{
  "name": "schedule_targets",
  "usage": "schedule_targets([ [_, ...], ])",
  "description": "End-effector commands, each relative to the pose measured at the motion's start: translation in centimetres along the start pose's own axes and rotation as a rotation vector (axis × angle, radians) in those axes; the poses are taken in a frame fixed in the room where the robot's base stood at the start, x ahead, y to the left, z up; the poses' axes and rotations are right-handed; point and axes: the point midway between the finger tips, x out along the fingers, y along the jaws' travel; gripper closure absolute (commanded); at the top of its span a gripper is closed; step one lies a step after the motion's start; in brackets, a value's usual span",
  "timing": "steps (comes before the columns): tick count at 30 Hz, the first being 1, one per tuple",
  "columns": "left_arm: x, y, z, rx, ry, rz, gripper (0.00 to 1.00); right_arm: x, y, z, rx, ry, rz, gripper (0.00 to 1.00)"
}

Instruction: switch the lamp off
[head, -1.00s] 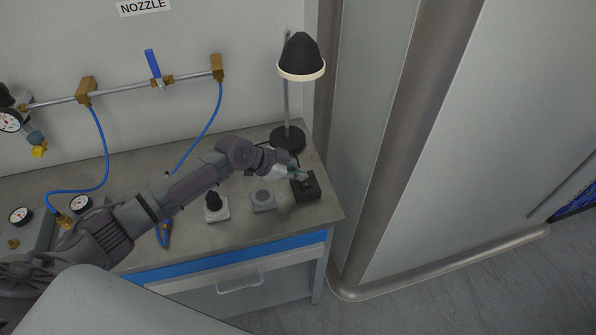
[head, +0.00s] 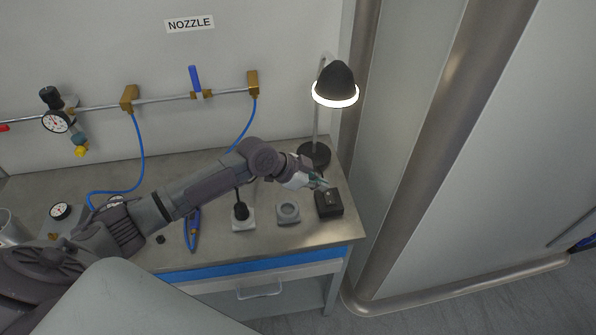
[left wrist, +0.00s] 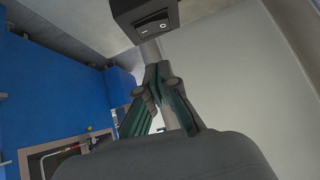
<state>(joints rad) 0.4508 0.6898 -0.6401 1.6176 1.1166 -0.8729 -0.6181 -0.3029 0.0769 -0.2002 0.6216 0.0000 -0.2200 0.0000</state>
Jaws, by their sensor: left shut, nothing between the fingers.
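The desk lamp (head: 335,82) has a black shade on a thin stand, and its lower ring glows bright white. A small black switch box (head: 329,203) sits on the bench in front of the lamp's round base (head: 314,156). In the left wrist view the box (left wrist: 144,18) shows a rocker with line and circle marks. My left gripper (head: 321,184) is shut and empty, its tips just behind and left of the box top. In the left wrist view my left gripper (left wrist: 159,70) points toward the box, with a small gap visible. My right gripper is not in view.
A pipe with blue hoses runs along the wall. A pale panel (head: 400,120) stands close to the right.

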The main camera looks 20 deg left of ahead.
Motion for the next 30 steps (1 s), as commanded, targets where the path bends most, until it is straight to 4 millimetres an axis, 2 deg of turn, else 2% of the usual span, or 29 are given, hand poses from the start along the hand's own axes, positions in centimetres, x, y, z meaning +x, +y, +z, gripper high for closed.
schedule_targets([
  [1, -0.7, 0.1, 0.6, 0.004, -0.003, 0.0, 1.0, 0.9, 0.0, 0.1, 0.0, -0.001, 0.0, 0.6],
  [3, -2.1, 0.2, 0.6, 0.003, -0.003, 0.0, 1.0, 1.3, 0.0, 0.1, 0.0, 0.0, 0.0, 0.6],
  [9, -5.7, 0.1, 0.5, 0.003, -0.004, 0.0, 1.0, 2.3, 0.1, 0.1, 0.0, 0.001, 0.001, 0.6],
  [12, -6.8, 0.1, 0.5, 0.0, -0.002, 0.002, 1.0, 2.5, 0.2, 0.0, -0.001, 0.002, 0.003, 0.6],
  [18, -7.7, 0.2, 0.3, 0.0, -0.002, 0.003, 1.0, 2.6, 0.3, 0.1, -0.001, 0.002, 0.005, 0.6],
  [26, -7.7, 0.2, 0.3, -0.001, -0.001, 0.003, 1.0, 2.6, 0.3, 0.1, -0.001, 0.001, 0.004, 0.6],
  [30, -7.2, -0.1, 0.6, 0.0, 0.001, 0.002, 1.0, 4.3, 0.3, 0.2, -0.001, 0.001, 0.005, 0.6],
])
